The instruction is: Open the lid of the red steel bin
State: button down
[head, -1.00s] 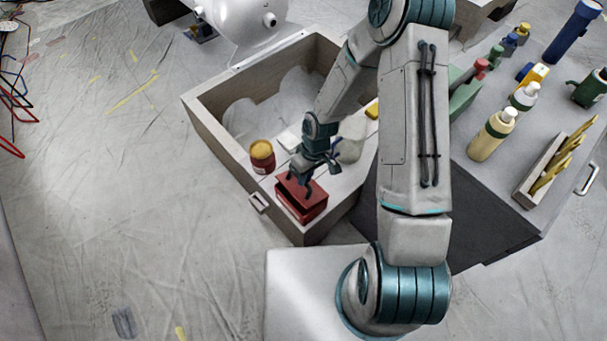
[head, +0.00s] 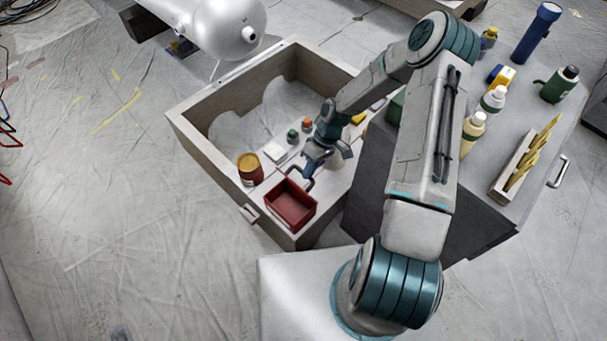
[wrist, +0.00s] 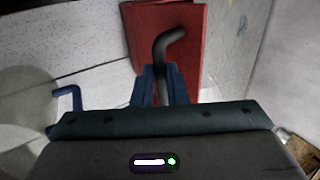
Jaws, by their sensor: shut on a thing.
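The red steel bin (head: 279,212) stands at the near corner of the wooden crate, and its open top shows the inside in the head view. My gripper (head: 307,170) is just behind the bin's far side. In the wrist view, my gripper's blue fingers (wrist: 160,85) are shut on a dark bent handle (wrist: 165,45) in front of the red lid panel (wrist: 190,45). The lid looks raised off the opening, but its exact angle and hinge edge are hard to tell.
The wooden crate (head: 190,133) surrounds the bin. A red can with a yellow top (head: 250,170) stands left of the bin. Small green and orange-topped items (head: 306,125) are behind. A grey worktop (head: 478,185) with bottles is to the right.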

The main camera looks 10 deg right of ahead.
jog(key=shift+w+d+f, duration=0.25)
jog(key=shift+d+f, duration=0.35)
jog(key=shift+f, duration=0.05)
jog(key=c, duration=1.5)
grip_release()
jog(key=shift+o, duration=0.2)
jog(key=shift+w, duration=0.1)
jog(key=shift+r, duration=0.1)
